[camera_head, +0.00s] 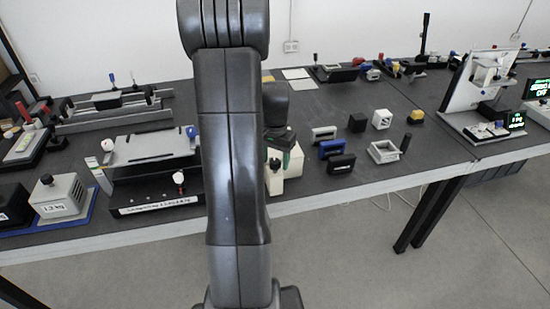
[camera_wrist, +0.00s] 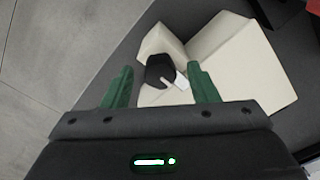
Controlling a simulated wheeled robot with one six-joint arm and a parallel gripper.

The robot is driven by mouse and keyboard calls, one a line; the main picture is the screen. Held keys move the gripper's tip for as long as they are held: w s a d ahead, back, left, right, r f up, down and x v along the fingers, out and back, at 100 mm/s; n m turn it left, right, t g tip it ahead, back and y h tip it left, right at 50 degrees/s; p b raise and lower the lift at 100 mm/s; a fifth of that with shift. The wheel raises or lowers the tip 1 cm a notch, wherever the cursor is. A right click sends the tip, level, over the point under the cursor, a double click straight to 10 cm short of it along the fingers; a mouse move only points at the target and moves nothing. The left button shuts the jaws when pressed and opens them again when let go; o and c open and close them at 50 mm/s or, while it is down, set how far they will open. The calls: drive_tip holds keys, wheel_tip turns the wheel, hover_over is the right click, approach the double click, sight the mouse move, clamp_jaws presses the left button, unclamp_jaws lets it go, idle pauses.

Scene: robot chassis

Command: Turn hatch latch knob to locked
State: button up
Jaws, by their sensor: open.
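The latch knob (camera_wrist: 157,71) is black and rounded, with a pale pointer mark towards its lower right, in the wrist view. It sits on the cream hatch housing (camera_wrist: 240,62), beside a raised cream block. The housing also shows at the table's front edge in the head view (camera_head: 292,171), partly hidden by my arm. My gripper (camera_wrist: 160,68) is open, its two green fingers on either side of the knob in the picture. I cannot tell whether they touch it or how far down they reach.
A grey plate fixture (camera_head: 150,147) with white knobs stands left of my arm. The dark table (camera_head: 440,145) has free room further right.

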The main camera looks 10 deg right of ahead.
sight(275, 161)
drive_tip(key=c, duration=1)
drive_tip(key=shift+n, duration=0.4)
drive_tip(key=o, duration=1)
drive_tip(key=shift+r, duration=0.15)
wheel_tip(275, 161, up, 14)
drive_tip(key=shift+f, duration=0.2)
drive_tip(key=shift+f, duration=0.1)
